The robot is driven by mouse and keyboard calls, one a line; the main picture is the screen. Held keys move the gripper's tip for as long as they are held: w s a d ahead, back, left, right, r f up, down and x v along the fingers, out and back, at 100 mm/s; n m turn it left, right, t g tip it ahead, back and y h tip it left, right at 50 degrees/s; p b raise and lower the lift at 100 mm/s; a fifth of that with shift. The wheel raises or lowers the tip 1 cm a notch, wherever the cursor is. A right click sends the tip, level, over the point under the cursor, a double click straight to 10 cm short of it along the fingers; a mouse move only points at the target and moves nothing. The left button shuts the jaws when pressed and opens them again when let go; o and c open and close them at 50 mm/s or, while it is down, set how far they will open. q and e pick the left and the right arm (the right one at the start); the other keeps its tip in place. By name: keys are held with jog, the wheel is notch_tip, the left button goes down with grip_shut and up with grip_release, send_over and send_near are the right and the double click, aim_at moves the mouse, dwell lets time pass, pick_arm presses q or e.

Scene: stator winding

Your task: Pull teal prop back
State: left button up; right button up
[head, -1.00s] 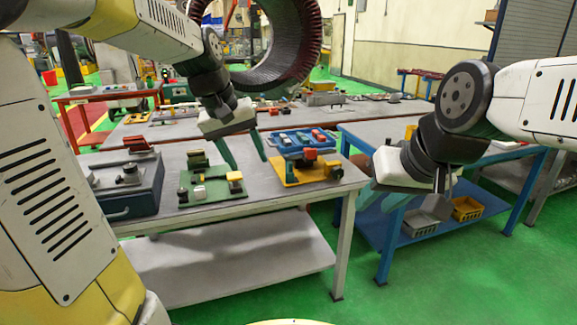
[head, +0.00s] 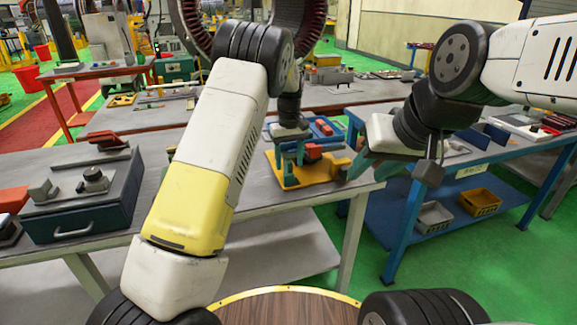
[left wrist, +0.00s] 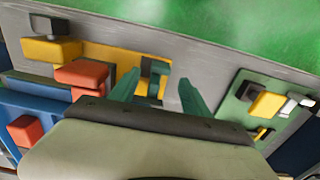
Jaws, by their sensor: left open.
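My left gripper (head: 289,152) is open over the yellow fixture (head: 326,169) on the grey table. In the left wrist view the left gripper (left wrist: 158,77) has its two teal fingers apart, one on each side of the fixture's yellow end. A small blue-teal piece (left wrist: 159,67) shows between the fingertips, apart from both; I cannot tell for sure that it is the prop. A red block (head: 313,152) sits on the fixture and also shows in the left wrist view (left wrist: 82,73). My right gripper (head: 354,146) is empty beside the table's right corner, its fingers apart.
A blue tray (left wrist: 40,104) lies just behind the fixture. A green plate with a yellow block (left wrist: 267,103) lies on its other side. A dark toolbox (head: 82,205) stands at the table's left. A blue table (head: 470,165) stands to the right.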

aim_at(289, 174)
pick_arm(q)
notch_tip(289, 174, down, 6)
jog(key=shift+f, duration=0.1)
jog(key=shift+c, duration=0.3)
grip_shut()
jog(key=shift+s, duration=0.1)
dwell(1.2)
